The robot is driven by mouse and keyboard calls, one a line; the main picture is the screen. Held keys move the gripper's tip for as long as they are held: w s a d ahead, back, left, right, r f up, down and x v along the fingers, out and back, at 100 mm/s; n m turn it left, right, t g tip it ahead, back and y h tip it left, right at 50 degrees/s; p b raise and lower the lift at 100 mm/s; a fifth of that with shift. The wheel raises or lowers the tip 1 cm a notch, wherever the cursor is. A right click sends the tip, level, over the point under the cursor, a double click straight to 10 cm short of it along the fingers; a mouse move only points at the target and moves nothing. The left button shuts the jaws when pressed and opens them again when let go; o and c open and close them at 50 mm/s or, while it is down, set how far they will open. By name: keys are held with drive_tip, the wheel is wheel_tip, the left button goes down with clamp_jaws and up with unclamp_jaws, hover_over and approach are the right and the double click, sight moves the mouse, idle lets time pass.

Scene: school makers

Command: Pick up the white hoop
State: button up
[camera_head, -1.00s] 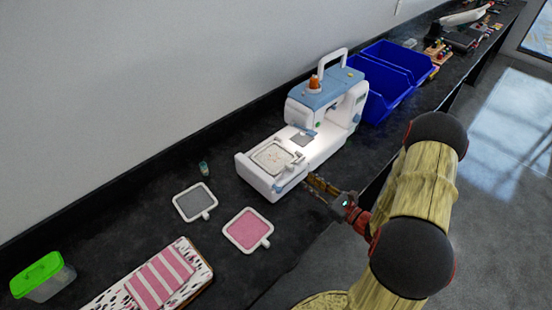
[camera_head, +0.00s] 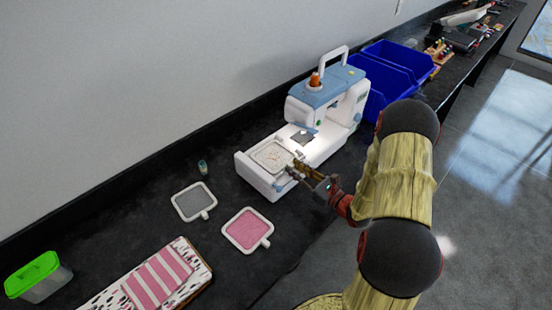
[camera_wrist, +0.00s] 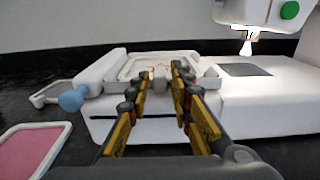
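The white hoop (camera_head: 271,156) has a white square frame with cream fabric and a faint stitched pattern. It lies on the bed of the white and blue sewing machine (camera_head: 320,150); in the wrist view the hoop (camera_wrist: 150,63) is straight ahead. My gripper (camera_head: 293,169) is at the hoop's near right edge. In the wrist view my gripper (camera_wrist: 159,77) has its two fingers apart, with the hoop's small tab seen between the fingertips. Contact with the tab cannot be told. The fingers partly hide the hoop's near edge.
A grey hoop (camera_head: 194,203) and a pink hoop (camera_head: 247,231) lie on the dark counter at left. A thread spool (camera_head: 203,167), a green-lidded box (camera_head: 38,277) and striped fabric (camera_head: 159,281) are nearby. Blue bins (camera_head: 390,78) stand behind the machine.

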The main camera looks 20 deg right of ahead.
drive_tip(key=shift+c, duration=1.2)
clamp_jaws()
